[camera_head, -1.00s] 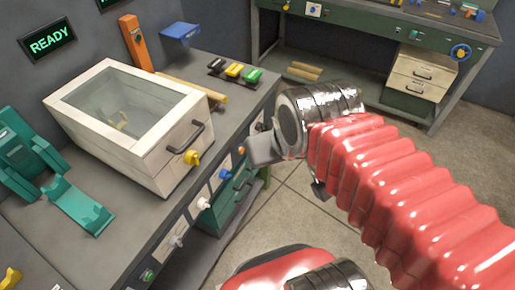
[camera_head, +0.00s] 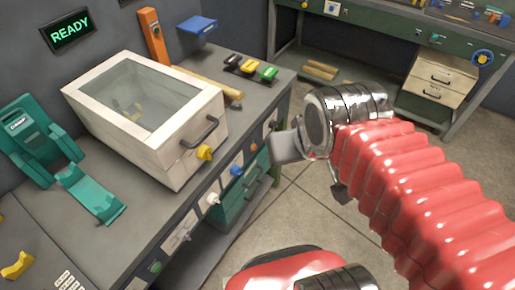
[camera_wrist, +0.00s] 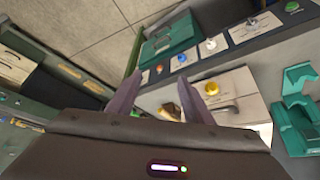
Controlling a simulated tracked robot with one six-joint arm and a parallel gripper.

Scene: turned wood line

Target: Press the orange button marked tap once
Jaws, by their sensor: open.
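The orange button (camera_head: 253,147) is small and round on a white plate on the front edge of the grey workbench. It also shows in the wrist view (camera_wrist: 159,68), near the tips of my fingers; its marking is too small to read. My gripper (camera_head: 274,148) is just right of the button in the head view, with a visible gap. In the wrist view my gripper (camera_wrist: 161,84) has its two fingers apart with nothing between them.
A blue knob (camera_head: 236,170), a white knob (camera_head: 212,198) and a green button (camera_head: 155,267) line the same edge. A white glass-lidded box (camera_head: 176,150) with a yellow knob stands on the bench. Clear floor (camera_head: 310,200) lies to the right.

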